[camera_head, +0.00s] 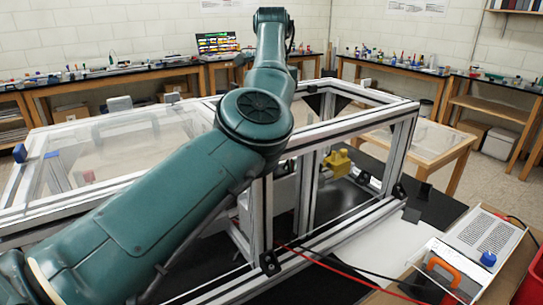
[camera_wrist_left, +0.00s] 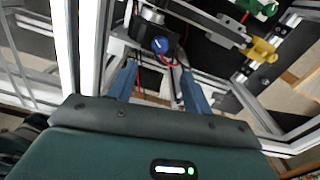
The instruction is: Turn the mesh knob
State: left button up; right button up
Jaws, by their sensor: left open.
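My left gripper (camera_wrist_left: 157,70) is open in the left wrist view, with its two blue-grey fingers apart. A round blue knob (camera_wrist_left: 160,44) on a dark mount lies just beyond the fingertips, roughly in line with the gap between them. I see nothing clearly held. A yellow knob-like part (camera_wrist_left: 262,50) and a green part (camera_wrist_left: 262,8) are farther to the right. The yellow part also shows inside the frame in the head view (camera_head: 337,160). I cannot tell which of these is the mesh knob. In the head view my left arm crosses the picture and its gripper is not visible.
The aluminium extrusion frame (camera_head: 405,150) has posts and rails close around the work area. Clear panels (camera_head: 130,140) are at the left. A white box with a blue knob (camera_head: 488,259) and a red cable (camera_head: 340,270) are at the lower right.

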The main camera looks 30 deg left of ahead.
pick_arm(q)
notch_tip(320, 180, down, 9)
jog(key=shift+f+p, duration=0.1)
jog(key=shift+p, duration=0.4)
jog(key=shift+f, duration=0.3)
pick_arm(e)
jog(key=shift+s, duration=0.2)
pick_arm(q)
jog(key=c, duration=1)
pick_arm(e)
jog(key=shift+w+r, duration=0.1)
jog(key=shift+r, duration=0.05)
pick_arm(q)
jog(key=shift+m, duration=0.5)
jog(key=m, duration=0.5)
jog(key=shift+m, duration=0.3)
jog(key=m, duration=0.5)
jog(key=shift+m, duration=0.7)
